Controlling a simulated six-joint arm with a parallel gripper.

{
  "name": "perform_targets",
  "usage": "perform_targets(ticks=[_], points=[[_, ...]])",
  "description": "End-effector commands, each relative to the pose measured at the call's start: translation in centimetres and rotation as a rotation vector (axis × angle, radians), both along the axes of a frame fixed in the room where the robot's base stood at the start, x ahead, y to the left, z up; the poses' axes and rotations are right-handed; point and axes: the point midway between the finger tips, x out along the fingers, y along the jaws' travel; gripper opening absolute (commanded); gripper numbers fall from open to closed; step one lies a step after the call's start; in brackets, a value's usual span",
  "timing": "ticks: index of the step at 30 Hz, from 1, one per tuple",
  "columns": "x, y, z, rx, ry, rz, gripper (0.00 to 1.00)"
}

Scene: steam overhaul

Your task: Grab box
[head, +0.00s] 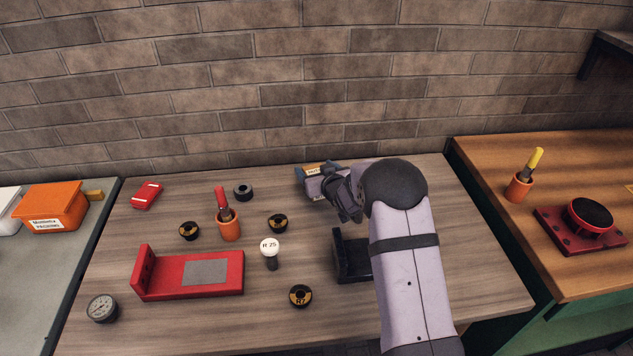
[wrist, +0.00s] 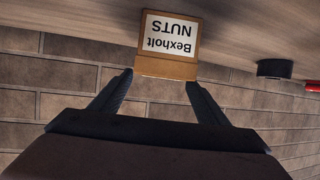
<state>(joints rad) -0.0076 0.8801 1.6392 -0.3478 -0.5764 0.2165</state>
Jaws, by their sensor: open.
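The box is a small tan carton with a white label reading "Bexholt NUTS", seen upside down at the top middle of the wrist view (wrist: 166,66). In the head view only a bit of the box (head: 313,170) shows at the back of the table, mostly hidden behind my gripper. My gripper (wrist: 162,80) is open, its two dark fingertips near the box's lower edge in the wrist view, one to each side. I cannot tell whether they touch it. In the head view my wrist covers most of the gripper.
A black bracket (head: 353,262) stands beside my arm. Left on the table (head: 200,320) are a red bracket (head: 215,288), an orange cup (head: 229,229), a white-topped R 25 piece (head: 270,250), a gauge (head: 102,308) and several dark rings. A brick wall (head: 250,90) rises behind.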

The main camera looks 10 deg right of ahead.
Motion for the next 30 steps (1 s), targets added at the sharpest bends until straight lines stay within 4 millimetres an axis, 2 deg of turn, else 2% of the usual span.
perform_targets(ticks=[7,14,21,30], points=[[0.0,0.0,-0.7,0.0,0.002,0.0,0.69],[-0.1,0.0,-3.7,0.0,0.004,0.0,0.69],[2.0,0.4,-4.4,0.001,-0.001,0.0,0.69],[2.7,0.6,-4.7,0.001,0.0,0.0,0.69]])
